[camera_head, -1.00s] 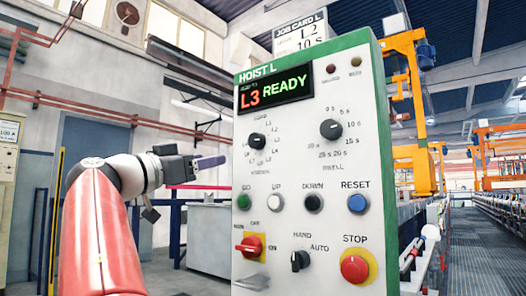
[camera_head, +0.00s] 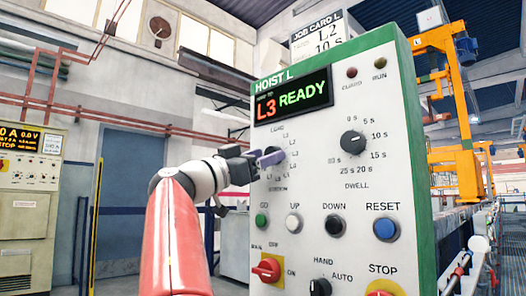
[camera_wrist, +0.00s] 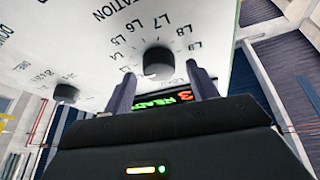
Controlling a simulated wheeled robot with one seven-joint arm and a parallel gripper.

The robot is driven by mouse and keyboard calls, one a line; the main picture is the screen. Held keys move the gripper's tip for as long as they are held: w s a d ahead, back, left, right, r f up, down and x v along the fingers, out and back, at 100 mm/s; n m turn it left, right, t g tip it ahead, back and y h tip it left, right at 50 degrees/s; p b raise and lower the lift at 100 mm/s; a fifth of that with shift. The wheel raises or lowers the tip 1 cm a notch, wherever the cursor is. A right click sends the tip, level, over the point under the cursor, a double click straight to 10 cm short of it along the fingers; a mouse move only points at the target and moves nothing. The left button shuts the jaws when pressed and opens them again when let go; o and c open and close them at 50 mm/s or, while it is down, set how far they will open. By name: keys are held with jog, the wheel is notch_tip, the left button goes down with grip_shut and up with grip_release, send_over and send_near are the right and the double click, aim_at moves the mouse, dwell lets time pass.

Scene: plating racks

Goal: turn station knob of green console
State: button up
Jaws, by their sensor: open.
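The green console (camera_head: 416,150) has a green-edged white panel labelled HOIST L, with a display (camera_head: 291,96) reading L3 READY. Its black station knob (camera_wrist: 158,62) shows in the wrist view, inside a ring of L labels. In the head view my gripper mostly covers the knob. My gripper (camera_head: 272,157) is in front of the panel at the station dial. In the wrist view my gripper (camera_wrist: 161,78) is open, with one finger to each side of the knob and the knob seen between and beyond the tips. Contact cannot be told.
The dwell knob (camera_head: 353,142) is to the right on the panel. Push buttons, such as the blue RESET (camera_head: 386,229), and a red switch (camera_head: 266,269) are below. A job card (camera_head: 319,40) reading L2, 10 s stands on top. Yellow hoist frames (camera_head: 447,90) stand behind at right.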

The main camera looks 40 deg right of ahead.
jog(key=shift+d, duration=0.1)
jog(key=c, duration=1)
jog(key=shift+n+b, duration=0.3)
jog(key=n+t+y, duration=0.1)
jog(key=n+t, duration=0.2)
jog(key=n, duration=0.4)
jog(key=n+t+y+p, duration=0.1)
jog(key=n+t, duration=0.3)
jog(key=n, duration=0.4)
jog(key=s+n+t+y+p, duration=0.1)
jog(key=n+t+y, duration=0.1)
jog(key=n, duration=0.5)
jog(key=shift+r+n+t, duration=0.3)
jog(key=shift+r+t, duration=0.05)
jog(key=shift+t, duration=0.35)
jog(key=shift+f+n+y+p, duration=0.1)
jog(key=shift+n+y+p, duration=0.45)
jog(key=shift+n, duration=0.25)
